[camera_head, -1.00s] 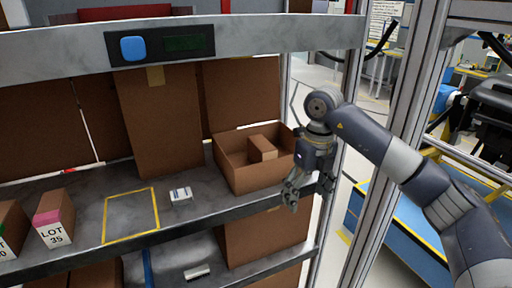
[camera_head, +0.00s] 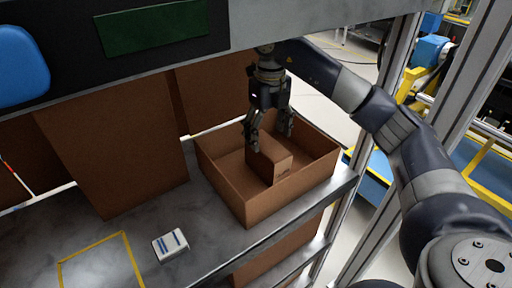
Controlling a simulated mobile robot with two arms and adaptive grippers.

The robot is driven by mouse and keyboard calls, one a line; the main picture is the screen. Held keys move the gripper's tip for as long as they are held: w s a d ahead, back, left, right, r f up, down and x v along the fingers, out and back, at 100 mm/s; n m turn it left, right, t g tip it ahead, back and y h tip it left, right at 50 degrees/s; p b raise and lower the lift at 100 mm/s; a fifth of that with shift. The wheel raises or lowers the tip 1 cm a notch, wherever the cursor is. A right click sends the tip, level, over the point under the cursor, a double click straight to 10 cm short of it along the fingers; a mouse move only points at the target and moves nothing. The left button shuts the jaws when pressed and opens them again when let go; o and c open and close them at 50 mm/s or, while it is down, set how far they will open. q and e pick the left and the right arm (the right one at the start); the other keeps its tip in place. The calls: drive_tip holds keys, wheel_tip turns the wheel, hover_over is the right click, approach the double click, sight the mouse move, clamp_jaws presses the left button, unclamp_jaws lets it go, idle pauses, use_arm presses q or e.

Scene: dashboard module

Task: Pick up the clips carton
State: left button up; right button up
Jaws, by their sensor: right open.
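The small brown carton (camera_head: 272,164), which I take to be the clips carton, stands inside a larger open brown box (camera_head: 243,205) on the shelf. No label that I can read shows on it. My right gripper (camera_head: 268,134) points down over the open box, its fingers apart. The left finger is close to the carton's upper left edge and the right finger is beyond its right side. I cannot tell whether either finger touches it. My left gripper is not in view.
A small white box with blue stripes (camera_head: 170,245) lies on the grey shelf (camera_head: 215,235). A yellow taped outline (camera_head: 124,250) is at lower left. Tall brown cardboard (camera_head: 112,150) stands behind. The upper shelf beam (camera_head: 290,22) runs close above my right gripper. A metal post stands at right.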

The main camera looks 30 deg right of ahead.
sight(270, 146)
drive_tip(key=f, duration=0.2)
drive_tip(key=s+f, duration=0.1)
drive_tip(key=shift+f, duration=0.4)
drive_tip(key=shift+w+f, duration=0.2)
drive_tip(key=shift+f, duration=0.6)
drive_tip(key=shift+a+f+p, duration=0.15)
drive_tip(key=shift+f+p, duration=0.5)
drive_tip(key=shift+f, duration=0.1)
wheel_tip(270, 146, down, 3)
drive_tip(key=shift+f+p, duration=0.1)
drive_tip(key=shift+p, duration=0.4)
drive_tip(key=shift+w+f, duration=0.1)
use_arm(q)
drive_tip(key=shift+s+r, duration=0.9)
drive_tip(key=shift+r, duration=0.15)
use_arm(e)
drive_tip(key=c, duration=1.5)
